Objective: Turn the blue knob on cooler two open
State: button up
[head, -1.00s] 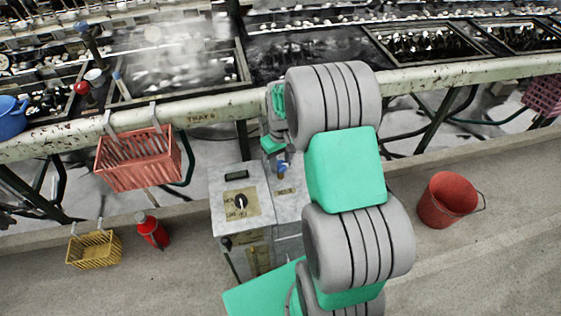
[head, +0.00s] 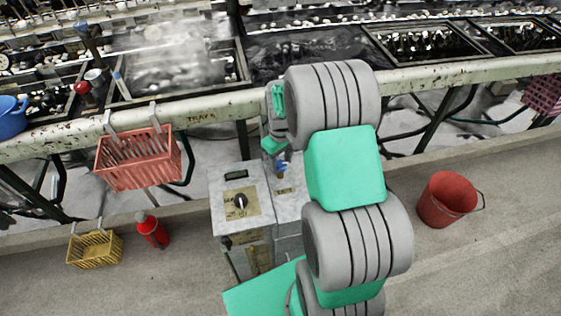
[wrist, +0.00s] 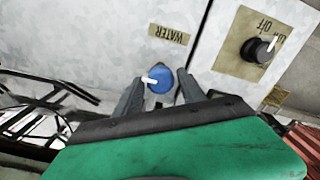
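The blue knob (wrist: 161,80) sits on a pale grey panel beside a tan label reading "WATER" (wrist: 168,34) in the wrist view. Its white pointer sticks out to the left in that view. My gripper (wrist: 162,84) has its two dark fingers apart, one on each side of the knob. Thin gaps seem to show between the fingers and the knob; contact is not clear. In the head view the knob (head: 281,167) shows as a small blue spot just below my green wrist, and the fingers are mostly hidden.
A black dial (head: 240,202) on a tan plate is on the grey cabinet (head: 222,222) left of the knob. A steaming basin rail (head: 215,105) runs behind. A red basket (head: 138,165) hangs left, a red bucket (head: 444,200) stands right.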

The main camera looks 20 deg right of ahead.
aim_at(281, 164)
jog(key=shift+o, duration=1)
notch_tip(281, 164, up, 8)
jog(key=shift+f, duration=0.1)
